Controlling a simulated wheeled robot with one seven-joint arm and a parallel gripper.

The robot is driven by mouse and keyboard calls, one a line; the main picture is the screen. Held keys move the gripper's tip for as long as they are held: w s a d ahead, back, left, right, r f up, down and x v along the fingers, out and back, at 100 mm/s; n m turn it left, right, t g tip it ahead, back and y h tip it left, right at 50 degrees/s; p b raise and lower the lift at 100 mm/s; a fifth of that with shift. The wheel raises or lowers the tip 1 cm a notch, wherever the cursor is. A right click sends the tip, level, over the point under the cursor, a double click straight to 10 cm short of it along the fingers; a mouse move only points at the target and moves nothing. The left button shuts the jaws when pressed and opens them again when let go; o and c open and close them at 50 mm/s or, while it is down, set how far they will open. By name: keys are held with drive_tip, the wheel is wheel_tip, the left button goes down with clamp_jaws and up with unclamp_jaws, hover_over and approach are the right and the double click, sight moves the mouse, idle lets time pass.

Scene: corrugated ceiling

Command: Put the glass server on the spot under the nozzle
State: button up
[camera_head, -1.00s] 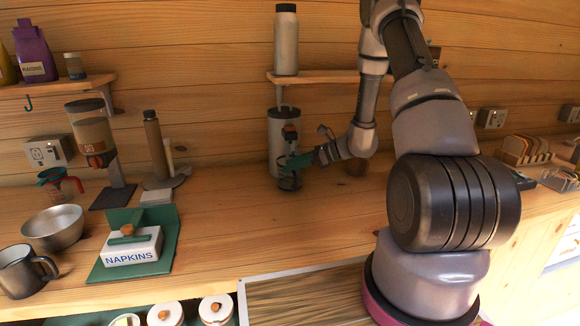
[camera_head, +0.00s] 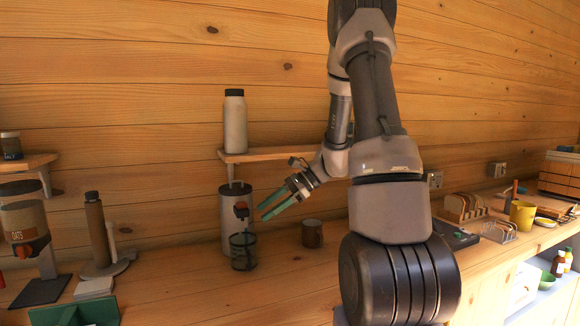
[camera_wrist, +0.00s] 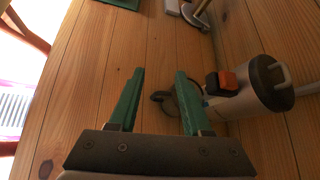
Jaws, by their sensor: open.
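The glass server (camera_head: 242,254) is a small see-through vessel with a dark rim. It stands upright on the counter close in front of a pale cylindrical dispenser (camera_head: 232,190), below its red-orange tap. In the wrist view the server (camera_wrist: 161,97) shows as a dark ring beside the dispenser (camera_wrist: 240,90), partly hidden by the right finger. The exact spot under the nozzle is hidden. My gripper (camera_head: 262,212) is above and to the right of the server, apart from it. Its green fingers are spread and empty, which also shows in the wrist view (camera_wrist: 158,72).
A brown cup (camera_head: 312,234) stands right of the dispenser. A shelf (camera_head: 270,155) with a tall bottle (camera_head: 235,122) is above. A brown bottle (camera_head: 97,230) and an oats dispenser (camera_head: 26,222) stand to the left.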

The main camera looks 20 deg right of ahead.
drive_tip(key=s+r+n+t+h, duration=0.4)
drive_tip(key=s+r+n+h, duration=0.4)
drive_tip(key=s+r+n, duration=0.5)
drive_tip(key=s+r, duration=0.5)
drive_tip(key=s, duration=0.1)
drive_tip(key=shift+a+r+t+h, duration=0.2)
drive_tip(key=shift+t+h, duration=0.1)
